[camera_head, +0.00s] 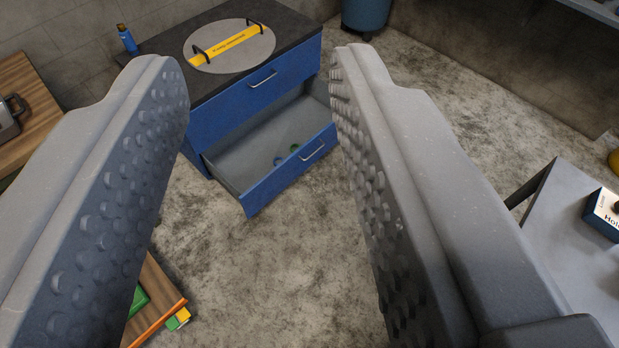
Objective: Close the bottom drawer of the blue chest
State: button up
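The blue chest (255,98) stands beyond my gripper, with a dark top and two drawers showing. Its upper drawer is shut and has a silver handle (263,79). Its bottom drawer (291,173) is pulled out, with a grey inside, a blue front and a silver handle (313,151). A small green ring and a small blue item lie in it. My gripper (262,75) is wide open, with its two studded grey fingers framing the chest in the picture. Nothing is between the fingers. The left finger hides part of the chest's left side.
A round grey plate (229,46) with a yellow labelled bar and a blue bottle (127,38) are on the chest top. A grey table (570,225) stands at right, a wooden surface (28,108) at left. A blue bin (365,14) stands behind. Floor before the drawer is clear.

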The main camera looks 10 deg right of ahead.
aim_at(241, 161)
jog(key=u, duration=0.05)
jog(key=i, duration=2.35)
jog(key=z, duration=0.45)
